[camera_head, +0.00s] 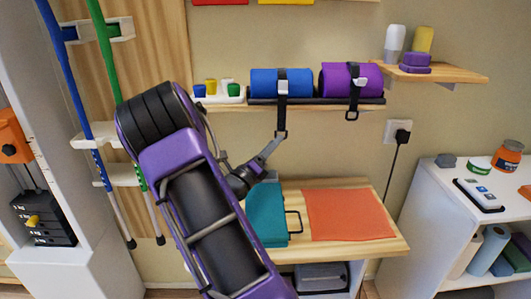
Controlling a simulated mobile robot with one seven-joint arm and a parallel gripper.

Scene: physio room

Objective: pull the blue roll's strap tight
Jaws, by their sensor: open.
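The blue roll (263,82) lies on a dark rack on the wall shelf. Its black strap (281,113) goes over the roll through a pale buckle (283,88) and hangs below the shelf, ending in a loop (281,134). My gripper (274,147) is just below and slightly left of that loop, its fingers pointing up and right. It is open; the gap between the fingers is hard to make out, and I cannot tell whether it touches the loop. My purple arm hides part of the shelf's left side.
A purple roll (336,80) with its own hanging strap (353,101) lies just right. A socket (397,132) with a cable is on the wall right.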

